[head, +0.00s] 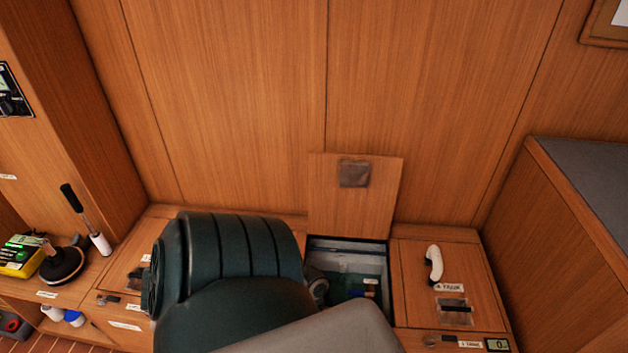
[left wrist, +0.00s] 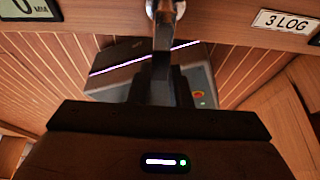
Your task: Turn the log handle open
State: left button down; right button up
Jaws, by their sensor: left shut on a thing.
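In the left wrist view, the log handle (left wrist: 163,35) is a grey bar hanging down from a round metal mount on a wooden panel edge. A white label (left wrist: 285,21) reading "3 LOG" sits to its right. My left gripper (left wrist: 162,85) is shut on the lower part of the bar, and its dark fingers hide the end. In the head view, my own dark green arm covers the middle front, so the log handle and gripper are hidden there. My right gripper is in neither view.
A wooden hatch lid (head: 355,205) stands raised over an open compartment (head: 345,257). To its right is a closed lid (head: 415,275) with a white curved handle (head: 433,265). A black disc tool (head: 62,266) and a yellow device (head: 20,256) sit on the left shelf.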

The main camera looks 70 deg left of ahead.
pick_arm(q)
jog(key=c, duration=1.3)
grip_release()
jog(key=v, duration=1)
jog(key=shift+a+r+p, duration=0.2)
jog(key=shift+r+p, duration=0.1)
jog(key=shift+p, duration=0.1)
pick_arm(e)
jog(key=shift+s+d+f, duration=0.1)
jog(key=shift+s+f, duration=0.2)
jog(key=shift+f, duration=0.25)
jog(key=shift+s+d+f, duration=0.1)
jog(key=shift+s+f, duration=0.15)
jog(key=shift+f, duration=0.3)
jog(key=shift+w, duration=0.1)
